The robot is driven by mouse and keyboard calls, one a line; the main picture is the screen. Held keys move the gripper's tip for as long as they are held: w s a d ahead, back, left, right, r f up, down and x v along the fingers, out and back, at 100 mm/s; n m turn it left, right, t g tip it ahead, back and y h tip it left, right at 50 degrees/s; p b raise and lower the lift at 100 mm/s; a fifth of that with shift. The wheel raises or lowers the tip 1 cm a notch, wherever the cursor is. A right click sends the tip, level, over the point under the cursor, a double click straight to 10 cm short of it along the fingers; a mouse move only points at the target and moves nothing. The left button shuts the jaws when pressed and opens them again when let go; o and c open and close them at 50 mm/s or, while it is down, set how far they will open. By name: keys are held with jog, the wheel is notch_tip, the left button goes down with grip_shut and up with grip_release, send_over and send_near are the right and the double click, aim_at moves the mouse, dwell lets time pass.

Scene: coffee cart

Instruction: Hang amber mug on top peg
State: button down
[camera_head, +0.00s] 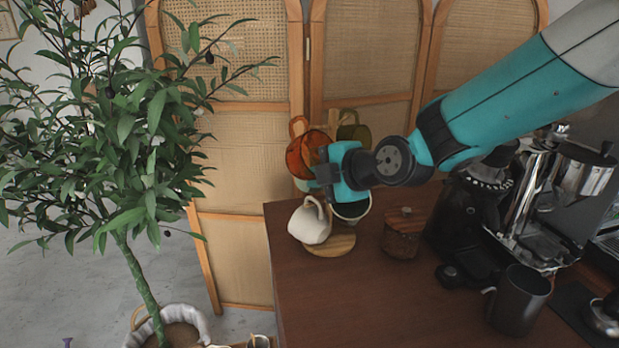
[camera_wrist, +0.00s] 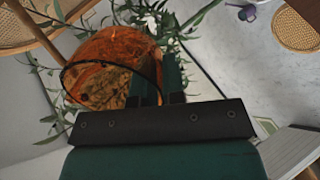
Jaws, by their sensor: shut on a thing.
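The amber mug (camera_head: 303,158) is a translucent orange-red cup, held up at the left of my gripper (camera_head: 322,174). In the wrist view the amber mug (camera_wrist: 105,50) lies left of the two dark green fingers of my gripper (camera_wrist: 160,85), which are shut on it. The round wooden base (camera_head: 318,250) of the mug stand is on the counter below. A cream mug (camera_head: 309,226) is tilted beside the stand, above its base. My gripper and the mugs hide the stand's post and top peg.
An olive-green mug (camera_head: 354,131) shows behind my gripper. A brown lidded jar (camera_head: 402,236), a dark mug (camera_head: 519,300) and an espresso machine (camera_head: 535,200) stand to the right on the counter (camera_head: 350,310). A folding screen (camera_head: 245,170) is behind; a potted tree (camera_head: 135,130) is left.

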jog(key=shift+w+d+f+p, duration=0.15)
jog(key=shift+w+d+p, duration=0.15)
jog(key=shift+w+d, duration=0.25)
jog(key=shift+w+d+f+p, duration=0.15)
jog(key=shift+w+d+p, duration=0.15)
jog(key=shift+w+d, duration=0.25)
jog(key=shift+w+d+f+b, duration=0.35)
jog(key=shift+w+f+b, duration=0.05)
jog(key=shift+b, duration=0.8)
jog(key=shift+s+d, duration=0.1)
jog(key=c, duration=1.1)
grip_release()
jog(key=shift+d, duration=0.1)
